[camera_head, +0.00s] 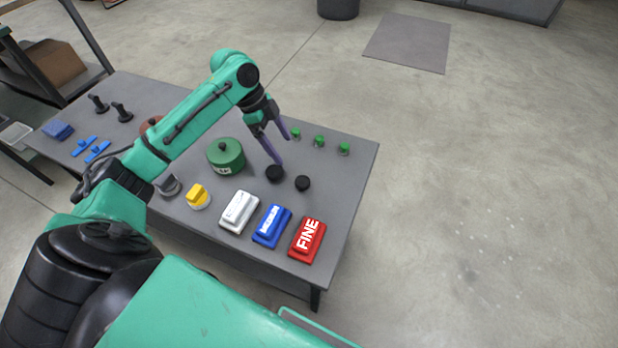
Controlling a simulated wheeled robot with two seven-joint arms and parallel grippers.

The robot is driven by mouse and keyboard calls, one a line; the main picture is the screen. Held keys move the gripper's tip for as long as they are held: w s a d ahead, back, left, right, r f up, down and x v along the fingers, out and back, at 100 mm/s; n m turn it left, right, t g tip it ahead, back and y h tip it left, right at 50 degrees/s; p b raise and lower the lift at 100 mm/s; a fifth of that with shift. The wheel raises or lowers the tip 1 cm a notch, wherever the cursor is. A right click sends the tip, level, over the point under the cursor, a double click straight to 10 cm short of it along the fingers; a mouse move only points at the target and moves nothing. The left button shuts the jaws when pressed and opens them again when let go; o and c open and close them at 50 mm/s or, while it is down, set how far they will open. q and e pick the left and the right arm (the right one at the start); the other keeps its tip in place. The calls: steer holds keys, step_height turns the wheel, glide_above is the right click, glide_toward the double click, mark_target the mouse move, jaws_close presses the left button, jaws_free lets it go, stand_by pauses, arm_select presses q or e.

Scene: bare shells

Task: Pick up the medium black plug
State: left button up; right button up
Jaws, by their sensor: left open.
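Two low round black plugs sit on the grey table (352,178). The left one (275,174) is just below my left gripper (284,152); the right one (303,183) is a little to its right. I cannot tell from their looks which is the medium one. My left gripper is open and points down, with its purple fingers apart and nothing between them. One fingertip is close to the left plug; I cannot tell whether it touches. My right gripper is out of view.
Several blocks line the front edge: white (238,211), blue "MEDIUM" (271,226) and red "FINE" (307,240). A green lidded pot (226,156) stands left of the plugs. Three small green-topped pieces (318,141) stand behind. Black upright pieces (121,112) and blue items (97,151) are far left.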

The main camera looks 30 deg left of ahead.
arm_select(q)
glide_toward(301, 180)
steer(key=d+f, duration=0.1)
steer(key=x, duration=0.7)
steer(key=shift+a+f+p, duration=0.25)
steer(key=shift+f+p, duration=0.05)
steer(key=shift+p, duration=0.05)
jaws_close()
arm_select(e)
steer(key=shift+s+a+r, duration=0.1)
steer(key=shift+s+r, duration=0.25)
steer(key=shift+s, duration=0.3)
arm_select(q)
steer(key=shift+w+r, duration=0.1)
steer(key=shift+r, duration=0.05)
